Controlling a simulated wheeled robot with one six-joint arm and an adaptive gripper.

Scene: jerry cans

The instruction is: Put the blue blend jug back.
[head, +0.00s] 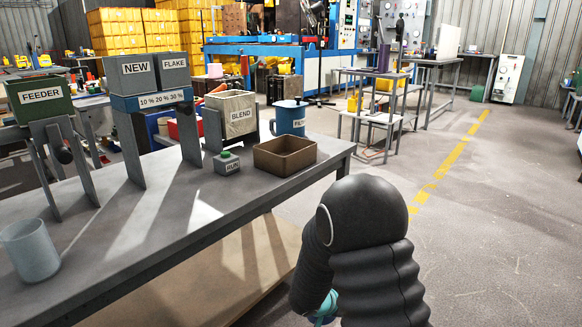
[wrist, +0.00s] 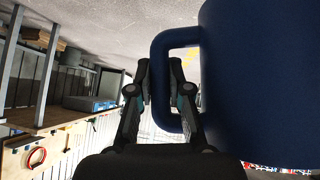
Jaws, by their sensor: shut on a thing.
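A dark blue jug (wrist: 250,80) fills the right of the wrist view, with its squared handle (wrist: 158,50) to the left. My gripper (wrist: 160,78) is shut on that handle, one finger outside it and one through its opening. The jug's label is not visible.
The grey bench (head: 150,235) carries a RUN button box (head: 227,164), a pale grey cup (head: 30,250) and bins labelled FEEDER (head: 40,97), NEW (head: 135,70) and FLAKE (head: 174,66). The bench's front middle is clear. Open floor lies to the right.

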